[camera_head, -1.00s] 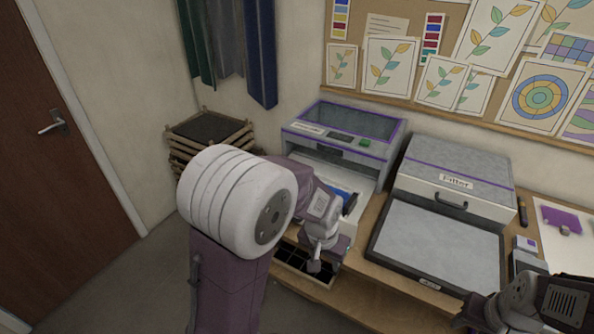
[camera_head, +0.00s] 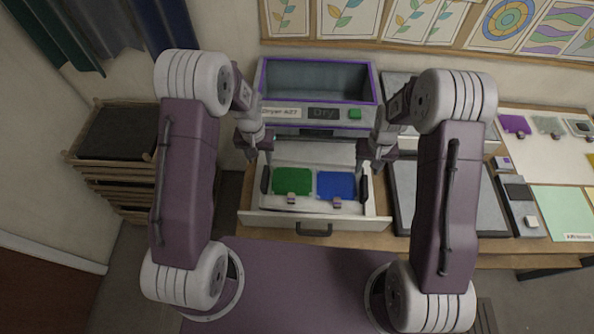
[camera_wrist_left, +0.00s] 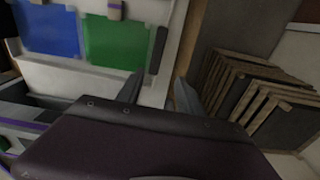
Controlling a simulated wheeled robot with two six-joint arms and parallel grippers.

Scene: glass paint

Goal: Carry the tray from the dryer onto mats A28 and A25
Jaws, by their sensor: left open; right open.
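The white tray (camera_head: 300,207) lies in the pulled-out drawer of the dryer (camera_head: 285,113), with a green square (camera_head: 292,181) and a blue square (camera_head: 336,185) on it. It has a black handle at each end, left (camera_head: 265,180) and right (camera_head: 364,188). My left gripper (camera_head: 262,158) is open above the left handle. In the left wrist view its fingers (camera_wrist_left: 158,92) are spread, with the handle (camera_wrist_left: 158,50) ahead between them, apparently not gripped. My right gripper (camera_head: 368,164) is open above the right handle. No mat label reads clearly as A28 or A25.
A stack of wooden frames (camera_head: 115,140) stands left of the dryer. A grey panel (camera_head: 403,200) lies right of the drawer, partly behind my right arm. Further right are small devices (camera_head: 520,205) and a pale green sheet (camera_head: 563,212).

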